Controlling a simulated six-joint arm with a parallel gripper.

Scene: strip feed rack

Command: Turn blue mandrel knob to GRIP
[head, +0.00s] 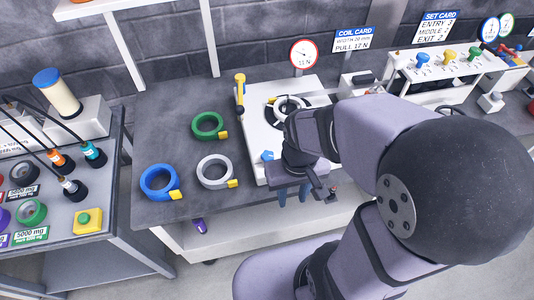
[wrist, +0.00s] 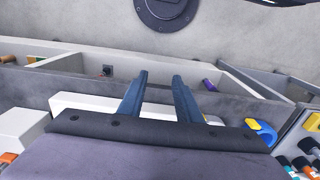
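A small blue knob (head: 267,156) stands at the near left of the white plate (head: 254,130) in the head view; its pointer marking is too small to read. A pale coil (head: 289,104) sits on the plate's spindle, partly hidden by my arm. My gripper (head: 293,196) is at the near edge of the bench, to the right of and nearer than the knob, not touching it. In the wrist view my gripper (wrist: 160,77) has its two blue-grey fingers apart with nothing between them. I cannot make out the knob in the wrist view.
Green (head: 208,126), white (head: 215,172) and blue (head: 160,183) coils lie on the bench left of the plate. A yellow-topped lever (head: 240,90) stands at the plate's left edge. A gauge (head: 304,54) rises behind. A rack with coloured knobs (head: 447,56) is at right.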

